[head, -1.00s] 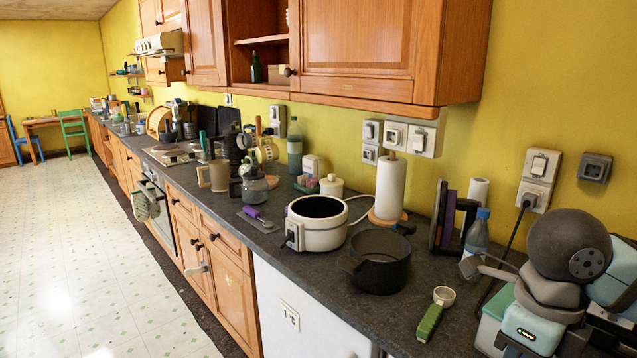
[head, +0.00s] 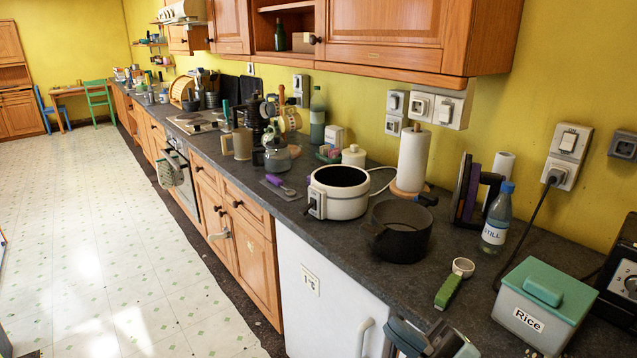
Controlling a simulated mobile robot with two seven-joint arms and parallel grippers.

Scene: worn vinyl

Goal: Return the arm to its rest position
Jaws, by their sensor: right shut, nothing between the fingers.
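My right gripper (head: 428,340) shows only in part at the bottom edge of the head view, low in front of the counter's front edge near the white fridge door. It is shut and empty, and most of the right arm is out of the frame. My left gripper is not in view.
The dark counter (head: 415,290) holds a Rice box (head: 540,305), a STILL bottle (head: 496,220), a green-handled tool (head: 450,288), a black pot (head: 398,232) and a white cooker (head: 340,193). A white fridge door (head: 322,300) stands below. The floor (head: 110,250) at left is clear.

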